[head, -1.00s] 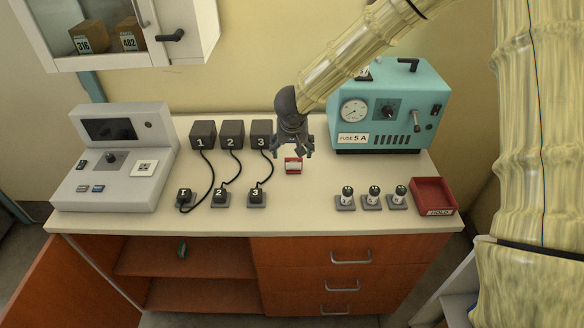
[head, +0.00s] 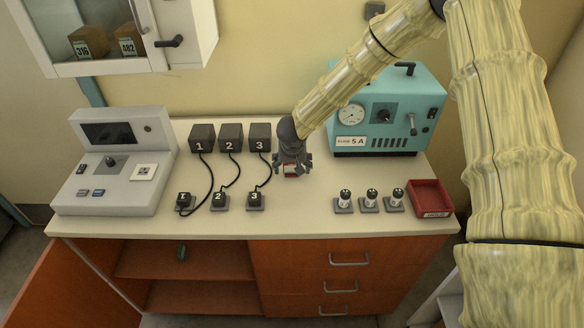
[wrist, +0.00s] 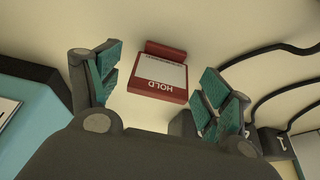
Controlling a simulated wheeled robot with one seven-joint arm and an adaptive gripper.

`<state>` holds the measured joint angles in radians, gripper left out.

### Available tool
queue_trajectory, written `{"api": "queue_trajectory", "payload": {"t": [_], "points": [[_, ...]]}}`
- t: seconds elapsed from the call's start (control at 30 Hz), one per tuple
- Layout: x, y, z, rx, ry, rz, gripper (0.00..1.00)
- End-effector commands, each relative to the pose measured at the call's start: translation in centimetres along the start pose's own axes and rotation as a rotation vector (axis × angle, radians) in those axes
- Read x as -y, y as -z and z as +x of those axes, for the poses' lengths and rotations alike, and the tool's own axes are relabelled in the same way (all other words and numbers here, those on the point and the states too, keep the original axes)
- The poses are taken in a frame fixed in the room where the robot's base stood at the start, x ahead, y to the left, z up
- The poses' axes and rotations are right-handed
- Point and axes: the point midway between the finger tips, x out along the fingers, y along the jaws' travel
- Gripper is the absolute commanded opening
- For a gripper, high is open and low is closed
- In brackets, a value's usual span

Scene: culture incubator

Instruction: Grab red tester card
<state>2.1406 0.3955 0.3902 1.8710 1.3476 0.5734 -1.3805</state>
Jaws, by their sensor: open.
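The fingers are apart, and no contact with the card shows.
Three numbered black boxes (head: 231,137) with cables stand to the left. The teal fuse machine (head: 388,115) is at the back right. Several small bottles (head: 370,199) and a red HOLD tray (head: 430,197) are front right. A grey console (head: 115,160) is far left.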

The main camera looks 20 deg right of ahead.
Motion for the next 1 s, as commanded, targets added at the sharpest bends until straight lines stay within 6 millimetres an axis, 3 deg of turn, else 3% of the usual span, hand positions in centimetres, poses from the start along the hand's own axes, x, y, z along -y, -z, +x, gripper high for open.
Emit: {"api": "queue_trajectory", "payload": {"t": [0.2, 0.47, 0.7, 1.0], "points": [[0.05, 0.02, 1.23, 0.0, 0.001, 0.0, 0.79], [0.04, 0.01, 1.35, 0.0, 0.001, 0.0, 0.79], [0.03, 0.01, 1.35, 0.0, 0.001, 0.0, 0.35], [0.04, 0.02, 1.32, 0.0, 0.001, 0.0, 0.35]]}}
